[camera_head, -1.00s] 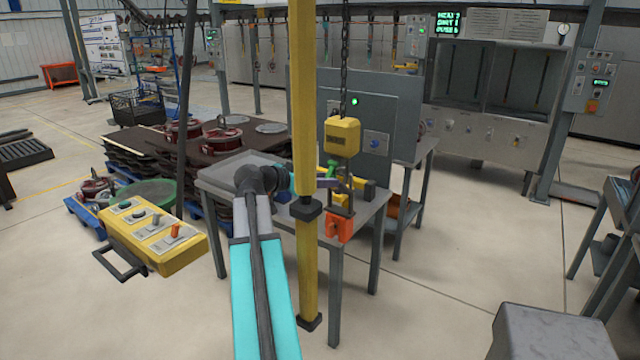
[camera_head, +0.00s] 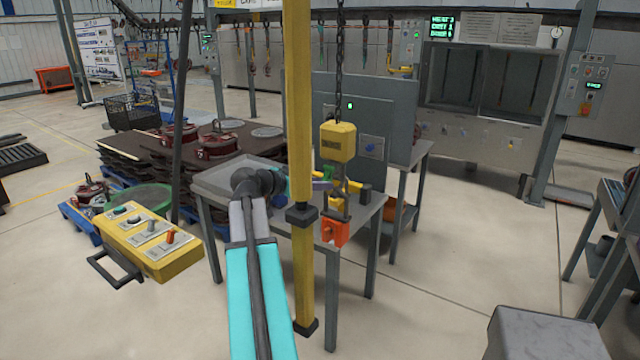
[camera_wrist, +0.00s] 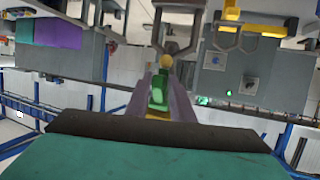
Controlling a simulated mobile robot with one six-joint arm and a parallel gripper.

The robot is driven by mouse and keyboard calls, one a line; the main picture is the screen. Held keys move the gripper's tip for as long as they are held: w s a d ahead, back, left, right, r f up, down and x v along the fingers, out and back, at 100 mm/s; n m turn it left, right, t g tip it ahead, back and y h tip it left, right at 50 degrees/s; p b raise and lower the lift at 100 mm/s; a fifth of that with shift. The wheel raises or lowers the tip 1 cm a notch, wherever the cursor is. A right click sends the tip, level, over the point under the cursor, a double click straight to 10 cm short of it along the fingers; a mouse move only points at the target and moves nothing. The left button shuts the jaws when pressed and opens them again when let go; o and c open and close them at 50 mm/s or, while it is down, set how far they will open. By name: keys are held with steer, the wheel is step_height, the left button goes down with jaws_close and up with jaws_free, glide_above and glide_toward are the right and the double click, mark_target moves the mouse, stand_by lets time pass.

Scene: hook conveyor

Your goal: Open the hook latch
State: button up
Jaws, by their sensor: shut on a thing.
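A small green part (camera_head: 327,171), seemingly the latch lever, shows beside the frame, partly covered. My gripper (camera_head: 322,184) is at the hook's left side, partly behind a yellow post. In the wrist view, the purple-grey fingers of my gripper (camera_wrist: 160,98) are shut around the green part (camera_wrist: 158,88), with a yellow knob (camera_wrist: 166,62) just beyond. The hook's opening is too small to judge.
The yellow post (camera_head: 298,110) stands close in front of my arm. A grey table (camera_head: 222,177) is behind the hook. A yellow control box (camera_head: 150,240) with a handle is at left. A grey block (camera_head: 545,333) stands at the lower right.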

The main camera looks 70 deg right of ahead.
steer(key=shift+s+a+r+t+y+p, duration=0.2)
steer(key=shift+r+y+p, duration=0.3)
steer(key=shift+p, duration=0.65)
steer(key=shift+w+a+r+t+y+p, duration=0.1)
steer(key=shift+a+r+y+p, duration=0.3)
steer(key=shift+p, duration=0.75)
steer(key=shift+f, duration=0.1)
steer(key=shift+a+r+n+t+y+p, duration=0.1)
steer(key=shift+r+n+t+y+p, duration=0.25)
steer(key=shift+r+y+p, duration=0.95)
steer(key=shift+a+f+p, duration=0.2)
steer(key=shift+a+p, duration=0.05)
steer(key=shift+p, duration=1.45)
